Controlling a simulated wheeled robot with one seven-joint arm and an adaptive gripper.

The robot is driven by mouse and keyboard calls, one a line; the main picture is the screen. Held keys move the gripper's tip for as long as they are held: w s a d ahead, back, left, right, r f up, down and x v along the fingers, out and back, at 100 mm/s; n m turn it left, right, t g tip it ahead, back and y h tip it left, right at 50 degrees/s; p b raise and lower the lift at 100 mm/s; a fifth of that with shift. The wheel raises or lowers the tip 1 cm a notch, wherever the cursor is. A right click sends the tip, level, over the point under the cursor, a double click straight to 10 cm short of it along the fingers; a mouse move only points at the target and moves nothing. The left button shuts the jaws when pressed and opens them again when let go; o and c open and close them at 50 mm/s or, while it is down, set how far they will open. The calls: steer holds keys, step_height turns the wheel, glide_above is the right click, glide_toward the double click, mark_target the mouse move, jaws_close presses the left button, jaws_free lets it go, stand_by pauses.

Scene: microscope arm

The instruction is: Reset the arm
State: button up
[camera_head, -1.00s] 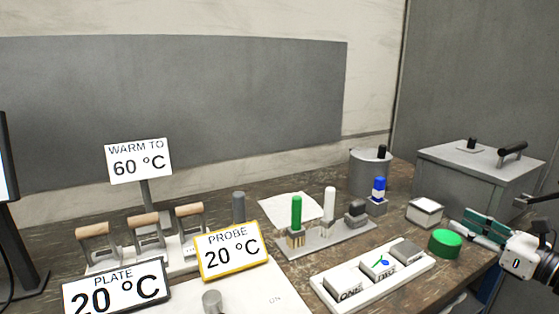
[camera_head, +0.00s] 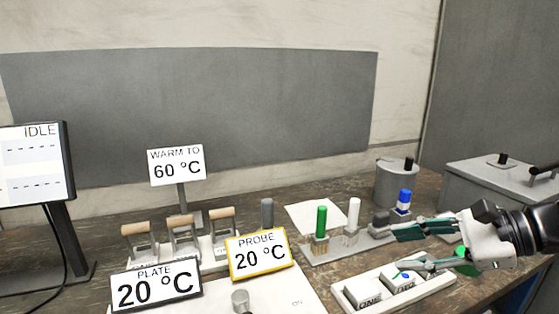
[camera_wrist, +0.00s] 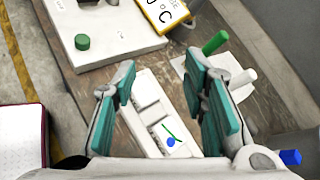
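My gripper (camera_head: 400,247) comes in from the right in the head view, with teal finger pads pointing left. It is above the right part of the white block tray (camera_head: 442,283). In the wrist view my gripper (camera_wrist: 160,82) is open, with a wide gap between the two fingers and nothing held. Through the gap the white tray (camera_wrist: 137,128) shows below, with a block bearing a small blue and green mark (camera_wrist: 170,138). The fingers hide part of the tray and bench.
A rack holds a green-topped tool (camera_head: 321,222) and a white-topped one (camera_head: 353,213); a blue-topped item (camera_head: 403,200) stands behind my gripper. A green round lid (camera_head: 466,262) is partly hidden. A grey box (camera_head: 495,180) stands at right. A monitor (camera_head: 35,165) reads IDLE.

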steer(key=s+a+r+n+g+h+p, duration=0.1)
steer(key=s+a+n+g+h+p, duration=0.15)
steer(key=s+n, duration=0.3)
steer(key=s+a+r+n+g+h+p, duration=0.1)
steer(key=s+a+r+n+g+h, duration=0.1)
steer(key=s+a+n, duration=0.35)
steer(key=s+d+r+n+t+h+p, duration=0.2)
steer(key=s+d+r+n+h, duration=0.2)
steer(key=s+n+h, duration=0.2)
steer(key=shift+s+d+n+t+p, duration=0.3)
steer(key=shift+s+n, duration=0.3)
steer(key=shift+s, duration=0.8)
steer(key=shift+r, duration=0.1)
